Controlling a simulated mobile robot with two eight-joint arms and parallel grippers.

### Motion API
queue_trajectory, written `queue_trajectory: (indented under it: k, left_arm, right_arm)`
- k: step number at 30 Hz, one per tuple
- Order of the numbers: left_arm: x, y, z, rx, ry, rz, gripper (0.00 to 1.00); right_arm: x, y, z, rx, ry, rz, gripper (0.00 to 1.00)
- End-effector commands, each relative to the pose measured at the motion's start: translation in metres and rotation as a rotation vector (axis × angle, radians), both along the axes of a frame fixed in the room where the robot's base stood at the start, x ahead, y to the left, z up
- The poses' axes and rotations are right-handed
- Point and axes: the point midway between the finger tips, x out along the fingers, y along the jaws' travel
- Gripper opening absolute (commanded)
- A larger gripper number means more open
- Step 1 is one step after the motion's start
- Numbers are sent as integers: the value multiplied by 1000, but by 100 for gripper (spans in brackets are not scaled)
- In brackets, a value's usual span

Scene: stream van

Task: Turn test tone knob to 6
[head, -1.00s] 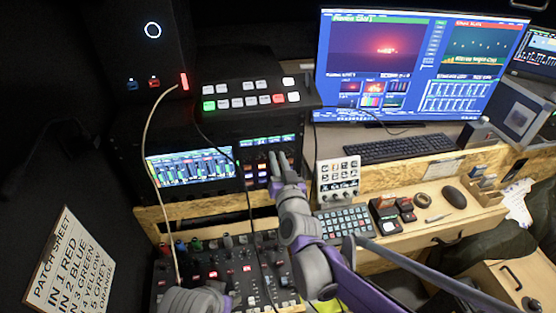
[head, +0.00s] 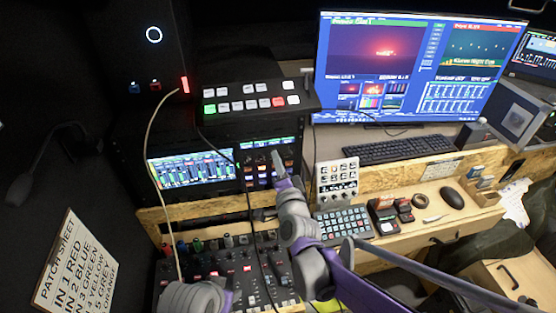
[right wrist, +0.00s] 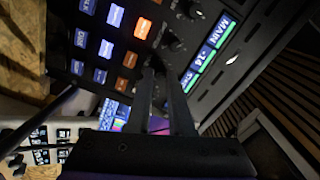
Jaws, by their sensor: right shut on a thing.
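My right gripper (head: 277,158) reaches the front of the rack panel with lit buttons (head: 251,170), left of the monitor. In the right wrist view its two dark fingers (right wrist: 155,72) are close together and meet the panel (right wrist: 205,95) at a small dark knob (right wrist: 154,62). The fingers cover most of this knob, so its pointer and number cannot be read. I cannot read a test tone label. Other dark knobs (right wrist: 172,41) sit nearby, beside a screen strip reading MAIN and -14 (right wrist: 217,38). A grey and purple arm part of mine shows at bottom left; the left gripper is not visible.
Orange, blue and purple lit buttons (right wrist: 121,56) sit close to the fingers. A black cable (head: 246,200) hangs in front of the rack.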

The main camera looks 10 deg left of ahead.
Motion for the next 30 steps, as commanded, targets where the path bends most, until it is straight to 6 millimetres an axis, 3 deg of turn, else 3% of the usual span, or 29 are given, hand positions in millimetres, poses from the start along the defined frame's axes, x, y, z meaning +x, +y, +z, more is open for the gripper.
queue_trajectory:
  k: [30]
  left_arm:
    - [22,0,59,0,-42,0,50]
  right_arm:
    - [0,1,2,866,363,3,0]
